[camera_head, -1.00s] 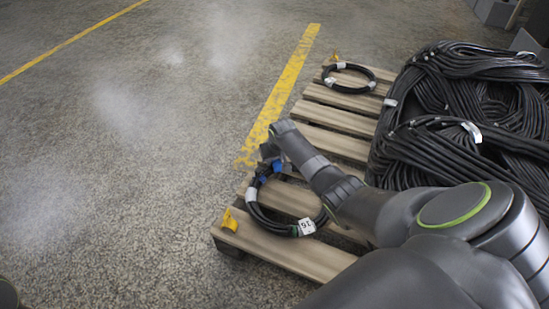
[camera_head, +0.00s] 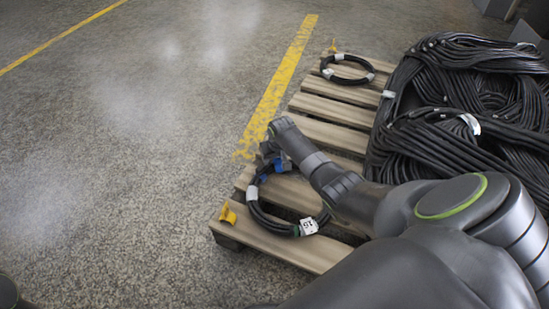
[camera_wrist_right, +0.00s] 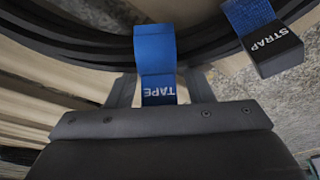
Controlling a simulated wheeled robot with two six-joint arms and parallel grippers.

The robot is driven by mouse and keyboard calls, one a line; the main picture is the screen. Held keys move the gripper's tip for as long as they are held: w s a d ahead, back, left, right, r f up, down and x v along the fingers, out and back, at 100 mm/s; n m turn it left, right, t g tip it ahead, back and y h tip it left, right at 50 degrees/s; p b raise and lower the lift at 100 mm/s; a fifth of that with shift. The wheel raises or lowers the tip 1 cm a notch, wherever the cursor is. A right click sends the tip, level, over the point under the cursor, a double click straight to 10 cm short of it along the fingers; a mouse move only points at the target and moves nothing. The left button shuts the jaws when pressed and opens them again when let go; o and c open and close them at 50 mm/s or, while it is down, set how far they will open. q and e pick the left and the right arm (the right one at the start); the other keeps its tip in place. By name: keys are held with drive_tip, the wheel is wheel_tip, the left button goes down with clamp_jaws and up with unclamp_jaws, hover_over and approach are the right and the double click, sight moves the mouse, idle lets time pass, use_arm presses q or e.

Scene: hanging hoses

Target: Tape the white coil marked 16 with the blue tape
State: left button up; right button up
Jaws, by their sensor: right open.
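A black hose coil (camera_head: 264,212) with a white number tag (camera_head: 308,227) lies on the near end of the pallet. The tag's digits are too small to read surely. My right gripper (camera_head: 268,158) is at the coil's far left side. In the right wrist view, a blue tape (camera_wrist_right: 155,50) labelled TAPE lies over the black hose. Its labelled end sits between the open fingers of my right gripper (camera_wrist_right: 160,90). A blue strap (camera_wrist_right: 250,15) with a black end labelled STRAP is at upper right. My left gripper is out of view.
The wooden pallet (camera_head: 262,240) carries another small coil (camera_head: 347,69) at its far end and a large heap of black hoses (camera_head: 460,140) at right. Yellow pieces (camera_head: 228,214) stand at its corners. The floor to the left is clear.

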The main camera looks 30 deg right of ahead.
sight(280, 167)
drive_tip(key=shift+d, duration=0.1)
idle(0.6)
drive_tip(key=shift+s+r+p, duration=0.1)
drive_tip(key=shift+r+p, duration=0.4)
drive_tip(key=shift+p, duration=0.05)
drive_tip(key=p+v, duration=1.1)
drive_tip(key=v, duration=0.5)
drive_tip(key=shift+r, duration=0.15)
